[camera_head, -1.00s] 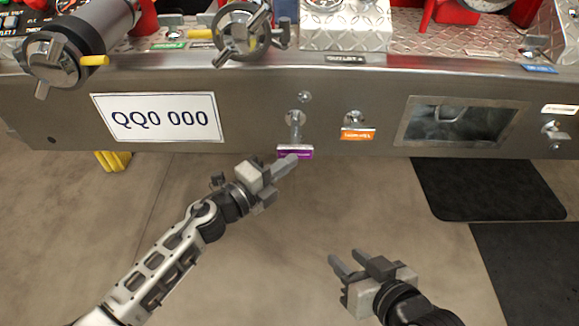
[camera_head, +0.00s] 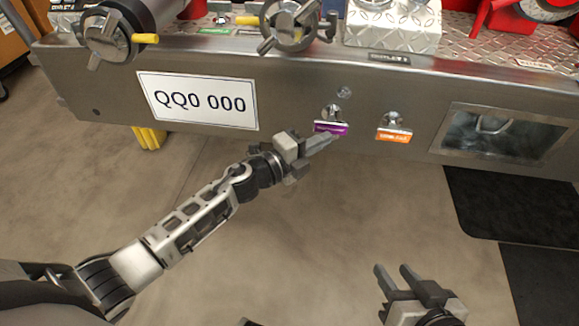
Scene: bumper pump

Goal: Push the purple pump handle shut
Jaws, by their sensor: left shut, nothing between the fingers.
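The purple pump handle (camera_head: 331,127) is on the front face of the steel bumper (camera_head: 300,90), right of the white plate marked QQ0 000. It sits close to the bumper face, with only a short bit of its metal stem showing above it. My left gripper (camera_head: 332,139) is shut and empty. Its fingertips are at the lower edge of the purple handle and seem to touch it, though exact contact is hard to tell. My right gripper (camera_head: 393,268) is open and empty, low in the view and well away from the bumper.
An orange-labelled handle (camera_head: 394,135) is just right of the purple one. A recessed window (camera_head: 503,133) is further right. Valves with yellow levers (camera_head: 146,38) stand above the bumper. Dark mats (camera_head: 510,205) lie on the floor at right. The floor below the bumper is open.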

